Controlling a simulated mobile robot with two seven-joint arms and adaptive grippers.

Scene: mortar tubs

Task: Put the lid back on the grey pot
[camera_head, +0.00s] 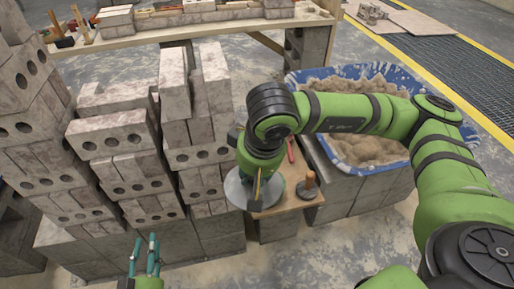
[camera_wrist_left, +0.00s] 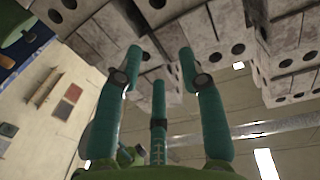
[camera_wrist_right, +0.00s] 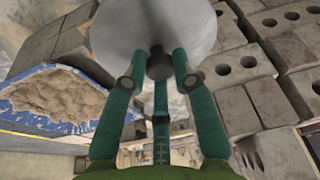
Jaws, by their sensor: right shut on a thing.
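The lid is a round light grey disc with a dark knob, below my right gripper in the head view (camera_head: 236,190) and large in the right wrist view (camera_wrist_right: 190,25). My right gripper (camera_wrist_right: 158,70) is shut on the knob of the lid; my own arm partly covers it in the head view. The lid is over the left part of a small wooden board; whether it touches anything below is unclear. I cannot make out the grey pot; it may be hidden under the lid or arm. My left gripper (camera_head: 145,256) is open and empty, low in front of the blocks.
Stacks of perforated grey blocks (camera_head: 115,140) stand at left. The wooden board (camera_head: 285,190) carries a wooden-handled tool (camera_head: 308,186). A blue tub of sandy mortar (camera_head: 375,150) stands on blocks at right. A workbench (camera_head: 190,22) with tools is at the back.

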